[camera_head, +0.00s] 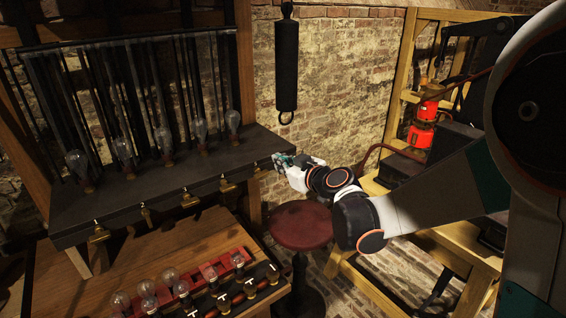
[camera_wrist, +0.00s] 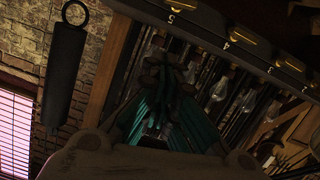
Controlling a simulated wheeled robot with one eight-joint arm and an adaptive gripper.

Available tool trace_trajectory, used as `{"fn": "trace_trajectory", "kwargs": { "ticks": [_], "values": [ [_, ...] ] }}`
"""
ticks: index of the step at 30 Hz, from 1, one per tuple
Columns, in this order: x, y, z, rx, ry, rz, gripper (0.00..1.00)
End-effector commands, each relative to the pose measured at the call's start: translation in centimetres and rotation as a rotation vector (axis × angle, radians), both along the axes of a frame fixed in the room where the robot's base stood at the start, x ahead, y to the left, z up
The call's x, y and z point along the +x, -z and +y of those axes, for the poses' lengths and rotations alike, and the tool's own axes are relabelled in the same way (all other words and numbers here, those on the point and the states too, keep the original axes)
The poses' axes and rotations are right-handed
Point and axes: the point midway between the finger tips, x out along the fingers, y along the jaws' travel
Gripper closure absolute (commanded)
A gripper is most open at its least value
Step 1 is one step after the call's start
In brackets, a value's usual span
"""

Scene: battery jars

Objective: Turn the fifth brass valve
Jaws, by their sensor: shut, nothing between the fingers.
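A dark shelf (camera_head: 150,185) carries a row of brass valves along its front edge. In the wrist view the edge bears numbers, and the fifth brass valve (camera_wrist: 187,4) sits beside the 5, cut by the top of the frame. In the head view the fifth valve (camera_head: 261,172) is the rightmost, partly in shadow. The fourth valve (camera_wrist: 243,37) shows beside the 4. My gripper (camera_head: 278,160) is at the shelf's right end, close to the fifth valve; I cannot tell whether they touch. In the wrist view my gripper (camera_wrist: 163,68) has its teal fingers shut and empty.
Glass bulbs (camera_head: 201,137) stand on the shelf. A wooden bench (camera_head: 140,262) below holds red holders and more bulbs. A black cylinder (camera_head: 287,65) hangs on the brick wall. A red stool (camera_head: 301,225) stands below my arm. A wooden rack (camera_head: 400,95) is at right.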

Motion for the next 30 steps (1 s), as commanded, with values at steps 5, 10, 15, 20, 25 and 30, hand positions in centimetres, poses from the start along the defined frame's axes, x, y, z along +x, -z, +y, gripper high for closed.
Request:
{"fn": "trace_trajectory", "kwargs": {
  "ticks": [5,10,15,20,25,30],
  "values": [
    [2.1,0.7,1.3,-0.001,-0.003,0.001,1.00],
    [4.9,1.5,3.0,-0.001,-0.002,0.001,1.00],
    [7.7,2.3,4.7,-0.002,-0.001,0.001,1.00],
    [8.3,4.4,4.5,-0.001,0.001,0.001,1.00],
    [8.4,5.9,4.3,-0.001,0.000,0.002,1.00],
    [8.4,6.2,4.3,-0.001,-0.001,0.002,1.00]
  ]
}}
